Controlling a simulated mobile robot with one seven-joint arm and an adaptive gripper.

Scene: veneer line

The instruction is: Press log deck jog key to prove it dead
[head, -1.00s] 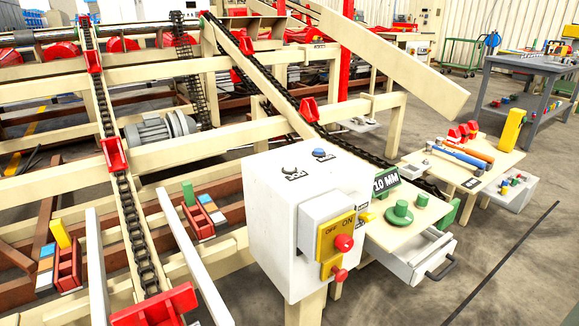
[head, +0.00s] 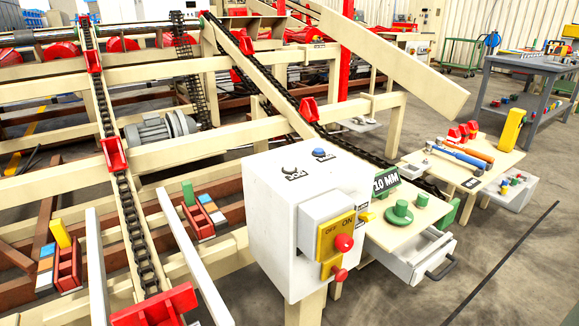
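A white control box (head: 292,225) stands in the middle foreground beside the chain deck. My gripper is not in view.
Chains with red dogs (head: 115,155) run over cream beams at left. Right of the box, a small table holds a 10 MM sign (head: 386,181) and green round pieces (head: 399,213), above an open drawer (head: 417,258). Bare floor (head: 500,255) lies at the right.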

